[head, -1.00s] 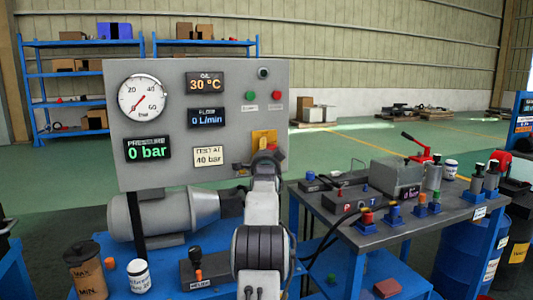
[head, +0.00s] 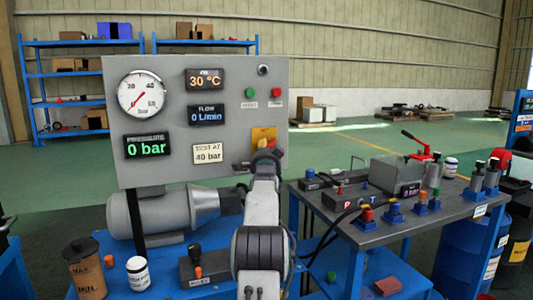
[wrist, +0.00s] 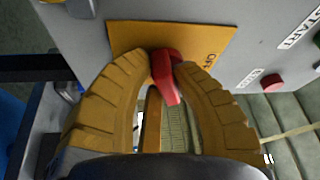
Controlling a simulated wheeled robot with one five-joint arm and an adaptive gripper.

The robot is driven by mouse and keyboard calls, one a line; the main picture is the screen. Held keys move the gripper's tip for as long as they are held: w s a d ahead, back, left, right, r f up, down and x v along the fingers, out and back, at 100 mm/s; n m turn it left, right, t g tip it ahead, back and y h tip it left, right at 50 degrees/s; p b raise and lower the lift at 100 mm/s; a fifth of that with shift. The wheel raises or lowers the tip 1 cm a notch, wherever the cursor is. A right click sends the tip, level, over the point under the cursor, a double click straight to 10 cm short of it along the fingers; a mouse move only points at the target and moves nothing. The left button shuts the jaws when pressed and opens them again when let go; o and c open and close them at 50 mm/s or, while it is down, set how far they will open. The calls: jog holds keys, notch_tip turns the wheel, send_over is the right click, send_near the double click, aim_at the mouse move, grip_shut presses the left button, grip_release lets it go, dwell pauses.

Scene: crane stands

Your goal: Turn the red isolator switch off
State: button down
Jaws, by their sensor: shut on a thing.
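The red isolator switch (wrist: 166,77) sits on a yellow plate (wrist: 200,38) on the grey control panel (head: 225,165). In the wrist view its red handle is tilted a little from upright. My gripper (wrist: 162,70) has its two ribbed yellow fingers closed on the handle, one on each side. In the head view my gripper (head: 267,157) is at the panel's lower right, just below the yellow plate, and hides most of the switch.
A green button (head: 250,93) and a red button (head: 277,92) are on the panel above the switch. A pump motor (head: 165,213) lies below the panel. A workbench (head: 450,211) with hydraulic parts stands to the right.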

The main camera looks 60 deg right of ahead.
dwell(0.3)
jog(key=c, duration=1)
grip_release()
jog(key=shift+w, duration=0.1)
jog(key=shift+a, duration=0.1)
jog(key=shift+v, duration=5.95)
jog(key=shift+o, duration=0.2)
